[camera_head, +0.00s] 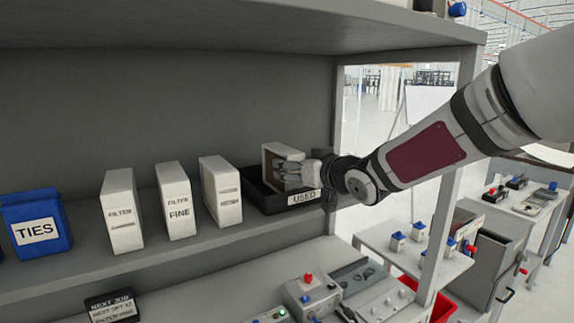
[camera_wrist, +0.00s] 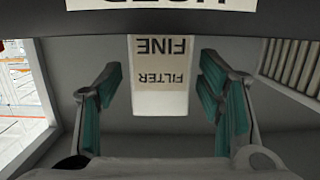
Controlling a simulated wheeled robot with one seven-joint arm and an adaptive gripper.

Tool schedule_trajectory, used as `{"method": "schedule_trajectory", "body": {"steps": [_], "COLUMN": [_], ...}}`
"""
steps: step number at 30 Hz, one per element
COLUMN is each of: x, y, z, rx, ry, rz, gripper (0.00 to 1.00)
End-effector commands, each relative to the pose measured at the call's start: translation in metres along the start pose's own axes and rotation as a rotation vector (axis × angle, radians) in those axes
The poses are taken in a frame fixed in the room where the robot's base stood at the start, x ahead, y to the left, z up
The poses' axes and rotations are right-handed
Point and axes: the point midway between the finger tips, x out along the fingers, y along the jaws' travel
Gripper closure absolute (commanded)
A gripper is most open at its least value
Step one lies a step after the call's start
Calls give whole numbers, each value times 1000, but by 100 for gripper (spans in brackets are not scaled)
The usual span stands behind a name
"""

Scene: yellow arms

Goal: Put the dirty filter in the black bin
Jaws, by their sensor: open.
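The black bin (camera_head: 262,197), labelled USED, stands on the shelf at the right end of its row. A brownish, boxy filter (camera_head: 269,152) stands upright in it, partly hidden by my gripper (camera_head: 288,168). My gripper reaches in from the right over the bin. In the wrist view my gripper (camera_wrist: 162,72) is open, its teal pads apart on either side of a pale box (camera_wrist: 160,100) lettered FILTER FINE, upside down. That box appears to be the filter in the bin; contact with the pads is not visible. The bin's dark rim (camera_wrist: 40,20) crosses the top.
White filter boxes (camera_head: 122,212), (camera_head: 176,202), (camera_head: 221,192) stand left of the bin. A blue TIES bin (camera_head: 36,222) is further left. An upper shelf (camera_head: 200,25) overhangs, and a post (camera_head: 450,195) stands at right. Equipment (camera_head: 310,296) sits on the bench below.

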Motion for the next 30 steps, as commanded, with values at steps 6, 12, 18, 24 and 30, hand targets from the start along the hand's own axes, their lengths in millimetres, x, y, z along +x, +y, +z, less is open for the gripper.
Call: {"method": "schedule_trajectory", "body": {"steps": [6, 12, 18, 24, 30], "x": [-45, -65, -69, -81, -154], "y": [0, 0, 0, 7, 36], "z": [-2, -1, 0, 6, 26], "rx": [-2, -1, 0, -32, -88], "ry": [-1, 0, 0, -65, -292], "rz": [3, 0, -1, 72, 335], "gripper": [39, 39, 39, 39, 39]}}
